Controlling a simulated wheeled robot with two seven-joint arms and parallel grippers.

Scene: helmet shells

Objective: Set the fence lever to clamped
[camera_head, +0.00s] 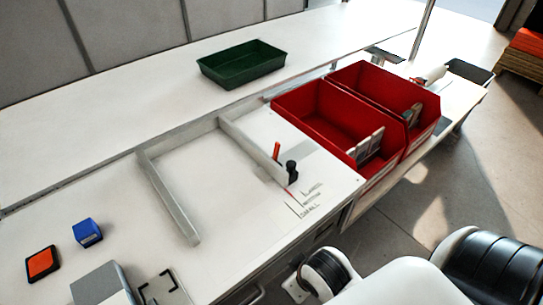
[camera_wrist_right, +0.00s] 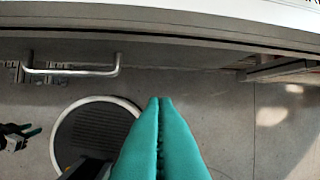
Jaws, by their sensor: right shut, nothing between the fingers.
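The fence is a pair of pale rails on the white bench, a left rail (camera_head: 168,195) and a right rail (camera_head: 250,145). At the near end of the right rail stand a short orange-red lever (camera_head: 276,150), roughly upright, and a black knob (camera_head: 291,168). Printed marks (camera_head: 308,198) lie beside them; their words are too small to read. My right gripper (camera_wrist_right: 160,102) shows teal fingers shut and empty, over the floor outside the bench's front edge, away from the lever. A small dark shape with a teal tip, apparently my left gripper (camera_wrist_right: 22,136), shows at the wrist view's left.
Two red bins (camera_head: 325,112) stand right of the fence. A green tray (camera_head: 242,65) is on the back surface. A blue block (camera_head: 87,232), an orange-topped pad (camera_head: 42,264) and a grey box (camera_head: 100,285) lie at the left. The bench between the rails is clear.

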